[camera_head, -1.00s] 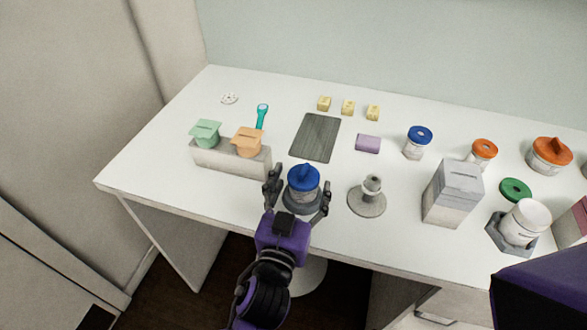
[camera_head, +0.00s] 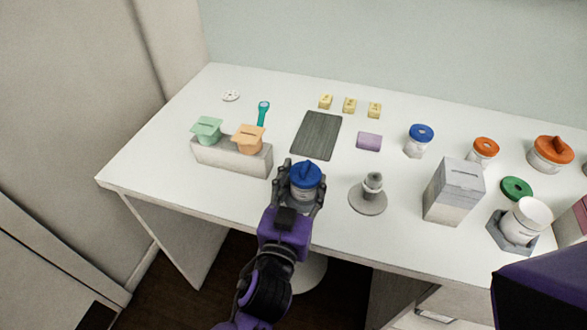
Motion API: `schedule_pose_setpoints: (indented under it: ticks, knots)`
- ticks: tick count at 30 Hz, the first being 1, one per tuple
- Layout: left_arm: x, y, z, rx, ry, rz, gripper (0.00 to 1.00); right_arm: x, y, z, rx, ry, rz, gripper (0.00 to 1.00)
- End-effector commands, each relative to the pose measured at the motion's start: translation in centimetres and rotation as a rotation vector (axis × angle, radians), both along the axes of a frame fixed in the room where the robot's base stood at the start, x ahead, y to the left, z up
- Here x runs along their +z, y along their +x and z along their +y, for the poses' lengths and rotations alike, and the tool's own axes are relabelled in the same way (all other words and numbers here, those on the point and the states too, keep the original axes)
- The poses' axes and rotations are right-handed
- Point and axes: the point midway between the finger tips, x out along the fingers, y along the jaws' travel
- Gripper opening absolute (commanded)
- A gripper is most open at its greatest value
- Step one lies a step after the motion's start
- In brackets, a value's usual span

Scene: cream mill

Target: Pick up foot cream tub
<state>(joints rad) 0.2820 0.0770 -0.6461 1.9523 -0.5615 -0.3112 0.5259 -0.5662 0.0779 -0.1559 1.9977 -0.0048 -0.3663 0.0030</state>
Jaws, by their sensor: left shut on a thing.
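A blue-lidded tub (camera_head: 305,174) with a pale body stands near the table's front edge; I cannot read a label that names it the foot cream tub. My left gripper (camera_head: 304,188) has its fingers closed around the tub from the front, one on each side. The gripper hides much of the tub's lower part. My right gripper is not in view. Other tubs stand to the right: a smaller blue-lidded one (camera_head: 417,141), an orange-lidded one (camera_head: 483,150) and a larger orange-lidded one (camera_head: 550,154).
Left is a grey block (camera_head: 232,156) holding green and orange pieces. Right of my gripper are a round-based stand (camera_head: 368,198) and a grey box (camera_head: 454,190). A dark mat (camera_head: 317,136) lies behind. Further right are a green ring (camera_head: 516,188) and a white jar (camera_head: 526,220).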

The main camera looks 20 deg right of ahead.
Motion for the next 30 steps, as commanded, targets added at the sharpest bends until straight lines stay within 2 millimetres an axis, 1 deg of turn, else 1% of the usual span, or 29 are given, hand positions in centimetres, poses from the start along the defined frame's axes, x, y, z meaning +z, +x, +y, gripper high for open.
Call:
schedule_pose_setpoints:
  ticks: [5,8,12,14,18,20,21,24,27,30]
  knots:
    - [0.6,0.0,0.0,-0.001,-0.002,-0.002,0.02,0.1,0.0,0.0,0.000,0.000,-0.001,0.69]
    - [1.6,0.0,0.0,-0.001,-0.004,-0.006,0.02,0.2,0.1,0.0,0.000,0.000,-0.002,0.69]
    - [3.7,0.0,0.1,-0.001,-0.003,-0.006,0.02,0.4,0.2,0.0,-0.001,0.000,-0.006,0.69]
    - [4.9,-0.4,1.2,0.000,0.000,-0.008,0.02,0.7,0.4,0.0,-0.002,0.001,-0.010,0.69]
    - [8.4,-1.4,3.9,-0.001,0.000,-0.011,0.02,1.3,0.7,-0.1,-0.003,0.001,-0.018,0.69]
    - [9.8,-1.8,5.0,-0.001,0.000,-0.011,0.02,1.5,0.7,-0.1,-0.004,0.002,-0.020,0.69]
    - [9.9,-2.1,6.1,0.001,0.002,-0.006,0.02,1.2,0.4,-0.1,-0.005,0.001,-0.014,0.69]
    - [10.8,-3.0,8.4,0.000,0.003,-0.003,0.01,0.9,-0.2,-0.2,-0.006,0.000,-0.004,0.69]
    - [11.6,-3.7,10.3,0.001,0.004,-0.001,0.01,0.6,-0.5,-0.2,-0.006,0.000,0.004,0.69]
    - [12.3,-4.2,11.7,-0.001,0.002,-0.002,0.01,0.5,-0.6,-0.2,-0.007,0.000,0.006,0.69]
